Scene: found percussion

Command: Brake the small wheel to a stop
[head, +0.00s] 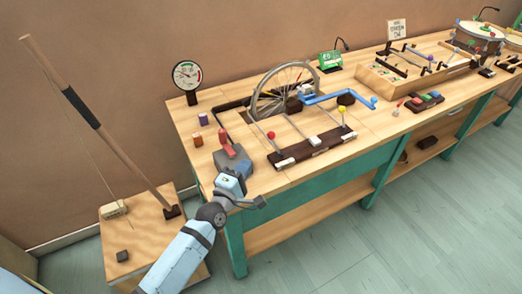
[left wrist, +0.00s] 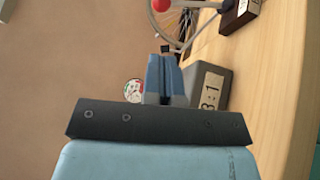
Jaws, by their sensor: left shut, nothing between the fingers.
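A spoked wheel (head: 259,104) stands upright in a slot of the wooden bench, and part of it also shows at the top of the left wrist view (left wrist: 184,30). I cannot tell from one moment whether it turns. My left gripper (head: 243,168) is shut and empty at the bench's near left corner, apart from the wheel. Its closed blue fingers show in the left wrist view (left wrist: 163,78), in front of a grey block (left wrist: 208,88) with a "3:1" label. A red upright piece (head: 225,139) stands by that block. My right gripper is not in view.
A blue crank (head: 325,97) sits right of the wheel. A dark bar (head: 314,147) with rods tipped by red and yellow balls lies in front. A dial gauge (head: 187,76) stands at the back left.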

